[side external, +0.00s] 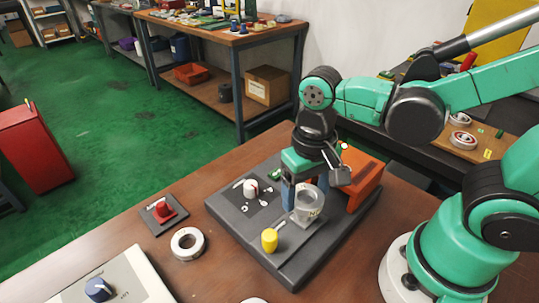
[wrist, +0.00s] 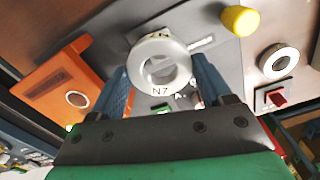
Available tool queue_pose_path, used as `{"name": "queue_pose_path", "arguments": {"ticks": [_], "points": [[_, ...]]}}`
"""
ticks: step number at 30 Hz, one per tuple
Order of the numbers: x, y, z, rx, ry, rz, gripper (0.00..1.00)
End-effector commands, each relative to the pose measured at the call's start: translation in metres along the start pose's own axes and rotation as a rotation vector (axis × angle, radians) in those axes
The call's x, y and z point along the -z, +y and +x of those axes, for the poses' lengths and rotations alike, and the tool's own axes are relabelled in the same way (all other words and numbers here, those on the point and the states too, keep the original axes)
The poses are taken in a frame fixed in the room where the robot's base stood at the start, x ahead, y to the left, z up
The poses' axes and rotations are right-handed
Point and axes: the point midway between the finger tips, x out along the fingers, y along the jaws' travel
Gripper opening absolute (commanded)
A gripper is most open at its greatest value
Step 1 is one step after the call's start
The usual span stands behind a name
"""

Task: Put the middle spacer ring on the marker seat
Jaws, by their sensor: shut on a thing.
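My gripper (side external: 303,192) is shut on a grey spacer ring (side external: 308,208) above the grey board (side external: 300,262). In the wrist view the ring (wrist: 159,64), marked N7, sits between the two blue fingers of my gripper (wrist: 161,78). Whether the ring touches the board beneath it cannot be told. A second pale ring (side external: 187,244) lies flat on the table left of the board; it also shows in the wrist view (wrist: 278,61). No label shows clearly which spot is the marker seat.
A yellow cylinder (side external: 270,240) stands near the ring on the board, with a white knob (side external: 251,188) further back. An orange box (side external: 362,178) is close to the gripper's right. A red knob (side external: 165,209) on a dark plate and a panel with a blue knob (side external: 98,289) stand left.

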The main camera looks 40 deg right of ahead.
Motion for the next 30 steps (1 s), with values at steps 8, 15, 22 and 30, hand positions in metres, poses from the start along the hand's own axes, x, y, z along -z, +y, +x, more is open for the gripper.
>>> {"name": "queue_pose_path", "arguments": {"ticks": [8,15,22,30], "points": [[0.001,0.0,0.007,0.0,0.0,0.0,0.06],[0.0,0.0,0.015,0.0,0.0,0.0,0.06],[0.0,0.0,0.02,0.0,0.0,0.0,0.06],[0.0,0.0,0.02,0.0,0.0,0.0,0.06]]}}
